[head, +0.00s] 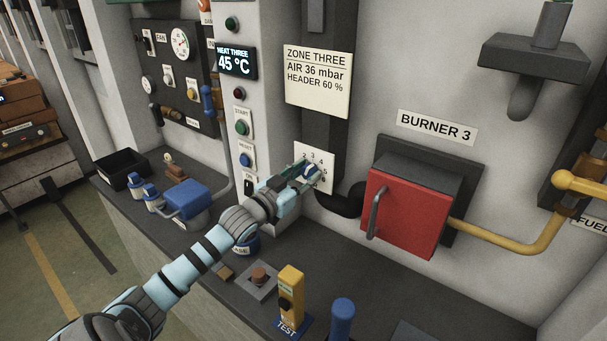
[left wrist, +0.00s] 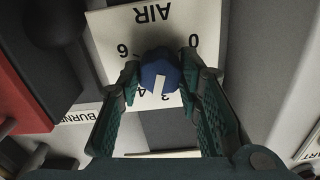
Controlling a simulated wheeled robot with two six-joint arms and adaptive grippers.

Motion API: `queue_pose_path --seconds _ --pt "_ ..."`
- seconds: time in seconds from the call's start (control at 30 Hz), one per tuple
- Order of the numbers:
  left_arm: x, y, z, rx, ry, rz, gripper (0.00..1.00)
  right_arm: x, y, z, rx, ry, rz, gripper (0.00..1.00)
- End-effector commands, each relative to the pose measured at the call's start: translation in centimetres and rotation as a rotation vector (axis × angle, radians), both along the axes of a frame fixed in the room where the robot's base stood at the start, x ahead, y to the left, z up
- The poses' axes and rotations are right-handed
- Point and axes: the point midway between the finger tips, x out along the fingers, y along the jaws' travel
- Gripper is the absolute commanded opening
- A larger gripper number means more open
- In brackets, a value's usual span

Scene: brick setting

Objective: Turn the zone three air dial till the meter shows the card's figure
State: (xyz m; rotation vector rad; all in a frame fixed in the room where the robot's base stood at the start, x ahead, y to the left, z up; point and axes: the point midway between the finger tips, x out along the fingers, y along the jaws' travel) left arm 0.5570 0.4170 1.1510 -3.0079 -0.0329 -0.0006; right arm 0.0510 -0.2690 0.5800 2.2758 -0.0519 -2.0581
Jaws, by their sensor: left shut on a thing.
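The air dial is a blue knob (left wrist: 160,76) with a white pointer, on a white plate (left wrist: 112,40) marked AIR with figures around it. In the left wrist view the plate is upside down and the pointer points down, roughly between 3 and 4. My left gripper (head: 308,173) is shut on the knob, one finger on each side; it also shows in the left wrist view (left wrist: 160,78). In the head view it partly hides the dial. The card (head: 318,80) reads ZONE THREE, AIR 36 mbar, HEADER 60 %. I cannot make out an air meter reading. My right gripper is out of view.
A red burner box (head: 405,210) labelled BURNER 3 stands right of the dial. A button column with a 45 °C display (head: 236,61) is on the left. A yellow TEST device (head: 290,300), a blue handle (head: 342,318) and a blue box (head: 187,199) stand on the dark ledge.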

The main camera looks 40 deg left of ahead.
Motion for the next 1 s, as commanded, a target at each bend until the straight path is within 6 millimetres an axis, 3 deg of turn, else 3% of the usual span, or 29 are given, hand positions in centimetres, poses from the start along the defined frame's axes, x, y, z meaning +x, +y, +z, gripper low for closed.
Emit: queue_pose_path --seconds 0.07,0.1,0.2,0.57,0.9,1.0 --pt "-0.1 0.1 -0.6 -0.004 0.013 0.004 0.04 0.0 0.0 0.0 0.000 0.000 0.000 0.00" --pt "-0.1 0.1 -0.6 -0.004 0.013 0.004 0.35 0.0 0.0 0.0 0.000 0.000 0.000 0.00" --pt "-0.1 0.1 -0.4 -0.004 0.010 0.002 0.51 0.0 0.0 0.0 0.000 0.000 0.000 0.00" --pt "0.0 0.0 0.3 -0.002 0.002 0.000 0.52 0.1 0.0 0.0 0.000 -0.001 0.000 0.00" --pt "0.0 0.1 7.9 -0.002 0.002 0.001 0.52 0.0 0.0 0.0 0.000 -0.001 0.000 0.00" --pt "0.0 0.1 9.3 -0.003 0.004 0.002 0.52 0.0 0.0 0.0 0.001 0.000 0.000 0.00"
